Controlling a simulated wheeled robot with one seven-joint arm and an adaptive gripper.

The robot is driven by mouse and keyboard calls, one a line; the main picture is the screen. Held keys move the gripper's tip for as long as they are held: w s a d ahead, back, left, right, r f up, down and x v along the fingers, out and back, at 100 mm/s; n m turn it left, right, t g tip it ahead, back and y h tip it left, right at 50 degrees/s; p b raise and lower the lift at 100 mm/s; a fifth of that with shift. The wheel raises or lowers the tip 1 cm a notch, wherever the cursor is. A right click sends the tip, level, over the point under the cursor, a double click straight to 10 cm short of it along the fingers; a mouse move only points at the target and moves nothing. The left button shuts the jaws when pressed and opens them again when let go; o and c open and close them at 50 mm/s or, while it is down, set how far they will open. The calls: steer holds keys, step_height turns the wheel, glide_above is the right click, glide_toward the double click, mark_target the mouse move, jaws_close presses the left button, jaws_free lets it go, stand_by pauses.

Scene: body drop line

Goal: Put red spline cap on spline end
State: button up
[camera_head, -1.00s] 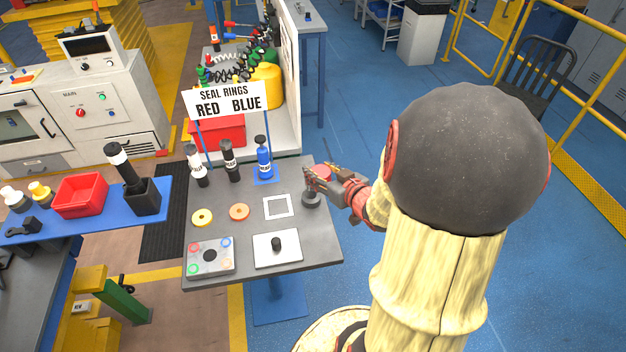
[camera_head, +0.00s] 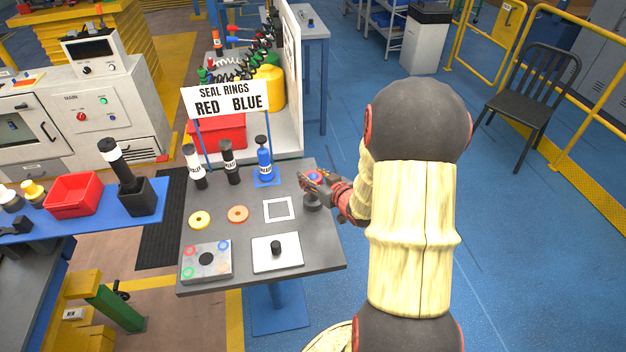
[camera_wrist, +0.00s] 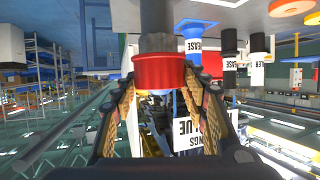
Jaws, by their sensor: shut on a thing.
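The red spline cap (camera_wrist: 158,72) is between the fingers of my gripper (camera_head: 316,180), which is shut on it. In the head view its top shows red with a blue patch. The dark grey spline end (camera_wrist: 157,20) meets the cap in the wrist view, in line with it. Its round dark base (camera_head: 313,202) stands near the right edge of the grey table (camera_head: 330,250), just below my gripper. The cap is at or over the spline end; how far it is seated is hidden by the cap and fingers.
Two black-and-white tubes (camera_head: 195,168) and a blue grease tube (camera_head: 264,162) stand behind the gripper. A yellow ring (camera_head: 200,219), an orange ring (camera_head: 238,214), a white square frame (camera_head: 277,209) and two plates lie on the table.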

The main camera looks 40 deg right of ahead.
steer(key=shift+f, duration=0.15)
steer(key=o, duration=0.7)
steer(key=shift+o, duration=0.2)
